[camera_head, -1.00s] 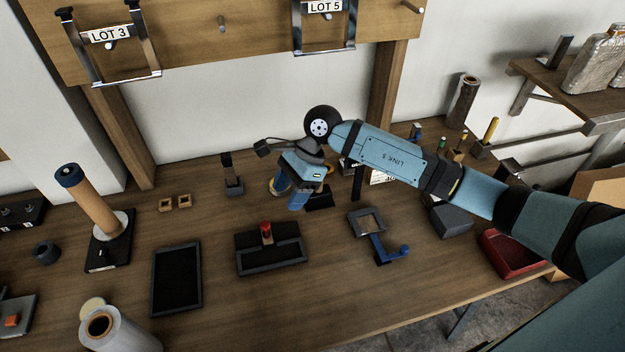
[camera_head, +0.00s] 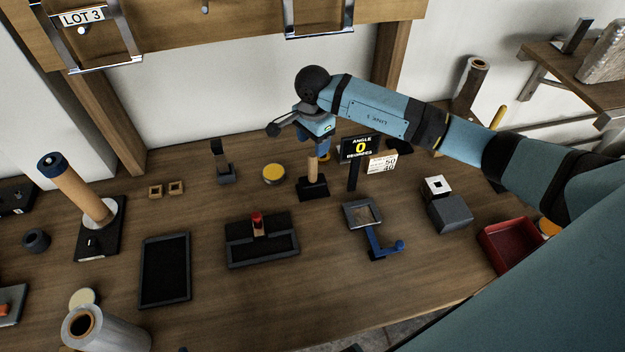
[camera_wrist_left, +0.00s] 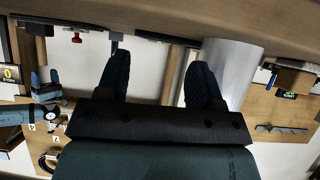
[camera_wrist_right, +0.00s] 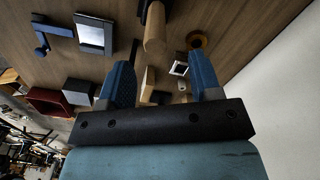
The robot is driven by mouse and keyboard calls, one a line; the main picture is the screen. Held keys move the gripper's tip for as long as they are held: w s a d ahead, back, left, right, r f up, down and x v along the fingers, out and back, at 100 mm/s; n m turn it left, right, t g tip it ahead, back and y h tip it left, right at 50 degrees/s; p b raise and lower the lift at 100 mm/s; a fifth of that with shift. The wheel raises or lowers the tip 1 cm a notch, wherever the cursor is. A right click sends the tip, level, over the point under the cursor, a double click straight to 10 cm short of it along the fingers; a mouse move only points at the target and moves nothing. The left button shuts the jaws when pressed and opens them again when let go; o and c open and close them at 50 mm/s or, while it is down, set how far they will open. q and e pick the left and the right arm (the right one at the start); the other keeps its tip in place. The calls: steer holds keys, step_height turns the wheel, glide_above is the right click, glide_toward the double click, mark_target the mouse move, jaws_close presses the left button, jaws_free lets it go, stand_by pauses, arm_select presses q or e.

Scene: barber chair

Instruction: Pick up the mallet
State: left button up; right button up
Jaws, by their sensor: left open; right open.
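What looks like the mallet (camera_head: 313,172) stands on the bench, its dark block head down and its pale wooden handle up. My right gripper (camera_head: 322,154) is open above and just behind the handle top in the head view. In the right wrist view the handle (camera_wrist_right: 155,32) shows beyond and between the open fingertips (camera_wrist_right: 160,62), with nothing held. My left gripper (camera_wrist_left: 160,65) is open and empty in its wrist view and out of sight in the head view.
A sign reading ANGLE 0 (camera_head: 360,149) stands right of the mallet, and a yellow round tin (camera_head: 273,174) lies left. A black tray with a red knob (camera_head: 262,248) is in front. In the left wrist view a silver cylinder (camera_wrist_left: 232,65) is close to the right finger.

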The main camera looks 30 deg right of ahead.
mark_target(313, 154)
arm_select(q)
steer(key=shift+r, duration=0.15)
arm_select(e)
steer(key=shift+f, duration=0.8)
arm_select(q)
steer(key=shift+r+p, duration=0.8)
steer(key=shift+p, duration=0.1)
arm_select(e)
steer(key=f, duration=0.5)
steer(key=shift+s+a, duration=0.25)
steer(key=shift+s, duration=0.05)
steer(key=shift+f, duration=0.15)
steer(key=c, duration=0.9)
steer(key=shift+c, duration=0.5)
steer(key=shift+w, duration=0.1)
